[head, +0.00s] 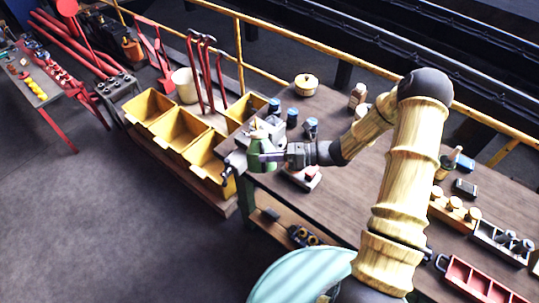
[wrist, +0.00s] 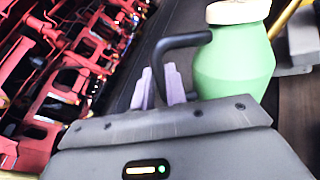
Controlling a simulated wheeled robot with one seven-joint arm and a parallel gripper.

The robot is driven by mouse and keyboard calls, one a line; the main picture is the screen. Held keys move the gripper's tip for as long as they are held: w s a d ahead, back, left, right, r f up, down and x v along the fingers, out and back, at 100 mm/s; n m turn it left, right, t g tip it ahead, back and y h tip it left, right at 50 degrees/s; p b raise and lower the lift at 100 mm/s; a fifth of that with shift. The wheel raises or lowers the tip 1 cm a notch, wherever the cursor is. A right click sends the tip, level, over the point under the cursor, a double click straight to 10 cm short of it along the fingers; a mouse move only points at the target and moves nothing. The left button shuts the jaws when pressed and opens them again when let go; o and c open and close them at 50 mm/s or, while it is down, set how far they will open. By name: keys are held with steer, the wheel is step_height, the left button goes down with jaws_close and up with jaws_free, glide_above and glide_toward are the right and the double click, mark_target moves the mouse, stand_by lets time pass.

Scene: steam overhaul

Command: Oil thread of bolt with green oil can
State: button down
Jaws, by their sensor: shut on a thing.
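The green oil can (head: 262,152) is held above the left corner of the wooden workbench in the head view. In the wrist view the green oil can (wrist: 235,62) has a light cap and a dark curved handle (wrist: 178,42). My gripper (wrist: 163,87) is shut on this handle, with the can body beside the fingers. In the head view my gripper (head: 282,157) is just right of the can. A grey vise (head: 234,163) is at the bench corner, partly behind the can. I cannot make out the bolt or its thread.
Yellow bins (head: 181,129) stand left of the workbench (head: 338,216). Several blue-capped containers (head: 291,117) and a yellow pot (head: 306,84) stand on the bench near the can. A red tray (head: 477,284) is at lower right. The floor at left is clear.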

steer(key=shift+s+d+f+n+b, duration=0.1)
steer(key=shift+s+f+n+b, duration=0.1)
steer(key=shift+f+n+b, duration=0.35)
steer(key=shift+s+f, duration=0.1)
steer(key=shift+s, duration=0.05)
steer(key=shift+s+d+f+b, duration=0.1)
steer(key=shift+f+b, duration=0.55)
steer(key=shift+b, duration=0.35)
steer(key=shift+r, duration=0.1)
steer(key=shift+n, duration=0.25)
